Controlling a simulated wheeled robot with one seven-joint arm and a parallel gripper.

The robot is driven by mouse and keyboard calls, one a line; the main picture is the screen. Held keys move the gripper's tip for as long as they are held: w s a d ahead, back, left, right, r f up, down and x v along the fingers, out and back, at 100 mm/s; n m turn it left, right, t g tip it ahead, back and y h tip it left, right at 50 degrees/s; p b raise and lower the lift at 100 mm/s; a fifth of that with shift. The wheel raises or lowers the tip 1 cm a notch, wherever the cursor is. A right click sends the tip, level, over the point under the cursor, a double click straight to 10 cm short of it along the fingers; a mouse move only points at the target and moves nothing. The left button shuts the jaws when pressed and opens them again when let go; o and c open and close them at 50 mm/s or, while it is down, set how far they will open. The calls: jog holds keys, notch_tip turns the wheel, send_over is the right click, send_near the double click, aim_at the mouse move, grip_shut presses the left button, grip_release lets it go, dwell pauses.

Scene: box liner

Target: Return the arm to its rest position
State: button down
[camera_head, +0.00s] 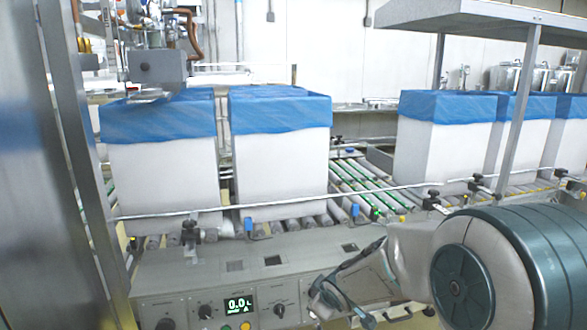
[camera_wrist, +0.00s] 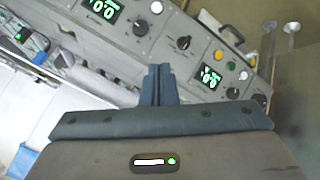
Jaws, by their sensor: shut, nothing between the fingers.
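My gripper (camera_wrist: 158,72) shows in the wrist view with its two dark blue-grey fingers pressed together and nothing between them. It points toward a grey control panel with dials, buttons and lit green displays, apart from any box. In the head view my arm fills the lower right, in front of the conveyor; I cannot clearly make out the fingers there.
Two white boxes with blue liners (camera_head: 277,160) stand on the roller conveyor (camera_head: 300,221) at left. Several more lined boxes (camera_head: 440,150) stand at right. The control panel (camera_head: 240,300) runs along the front. A metal post (camera_head: 75,160) rises at left.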

jog(key=s+d+r+m+g+h+p, duration=0.1)
jog(key=s+d+r+m+h+p, duration=0.15)
jog(key=s+d+r+p, duration=0.4)
jog(key=s+d+r+m+g+h+p, duration=0.1)
jog(key=s+r+m+p, duration=0.2)
jog(key=r, duration=0.6)
jog(key=s+r+m+g+y+p, duration=0.2)
jog(key=s+r+m+p, duration=0.3)
jog(key=s, duration=0.9)
notch_tip(320, 180, up, 4)
jog(key=shift+f+g+p, duration=0.1)
jog(key=shift+g+p, duration=0.4)
jog(key=shift+p, duration=0.45)
jog(key=shift+s+d, duration=0.1)
jog(key=shift+s+r, duration=0.25)
jog(key=shift+s, duration=0.35)
